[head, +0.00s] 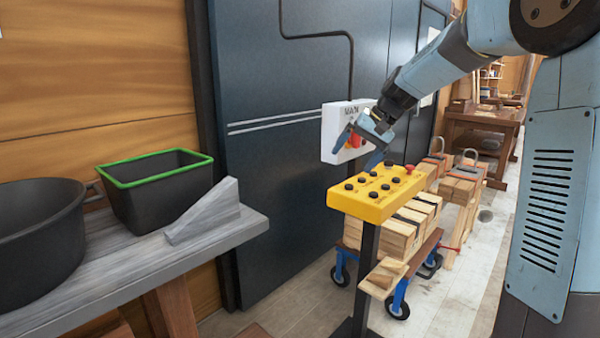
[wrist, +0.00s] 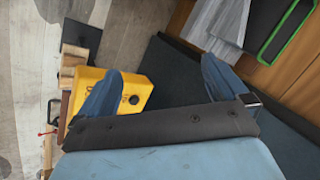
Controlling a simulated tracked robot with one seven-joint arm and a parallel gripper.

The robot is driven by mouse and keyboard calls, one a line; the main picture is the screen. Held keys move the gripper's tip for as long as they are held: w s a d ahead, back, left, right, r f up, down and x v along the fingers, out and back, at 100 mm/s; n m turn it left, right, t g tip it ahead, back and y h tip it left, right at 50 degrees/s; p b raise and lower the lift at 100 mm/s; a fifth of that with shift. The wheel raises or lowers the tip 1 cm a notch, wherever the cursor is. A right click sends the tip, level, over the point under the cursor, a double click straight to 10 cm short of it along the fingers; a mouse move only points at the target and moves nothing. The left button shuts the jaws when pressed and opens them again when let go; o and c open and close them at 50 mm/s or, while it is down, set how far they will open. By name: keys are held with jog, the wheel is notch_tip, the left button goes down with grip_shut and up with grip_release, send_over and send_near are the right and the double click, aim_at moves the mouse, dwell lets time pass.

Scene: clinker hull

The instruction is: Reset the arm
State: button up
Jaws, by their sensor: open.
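My gripper (head: 364,148) is at the end of my raised blue-grey arm in the head view. It is open and empty, in front of a white box (head: 334,118) marked MAIN on the dark door, and above the yellow control box. A red and yellow part of the white box shows just behind the gripper. I cannot tell whether a finger touches it. In the wrist view the two blue fingers (wrist: 164,88) stand wide apart. The yellow control box (head: 372,203) with several black buttons stands on a dark post; it also shows in the wrist view (wrist: 136,92), partly behind one finger.
A grey bench (head: 130,262) at left holds a black round tub (head: 35,235), a green-rimmed black bin (head: 160,198) and a grey wedge (head: 205,212). Wooden blocks (head: 395,232) lie on a blue-wheeled trolley behind the yellow box. Floor at right is partly clear.

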jog(key=s+d+f+t+h, duration=0.1)
jog(key=s+d+h, duration=0.2)
jog(key=s, duration=1.4)
jog(key=s+d+f+t+h, duration=0.1)
jog(key=s+d, duration=0.4)
jog(key=s, duration=1.2)
jog(key=shift+s+d+n+t+h, duration=0.3)
jog(key=shift+t+h, duration=0.5)
jog(key=shift+h, duration=0.1)
jog(key=shift+c, duration=0.4)
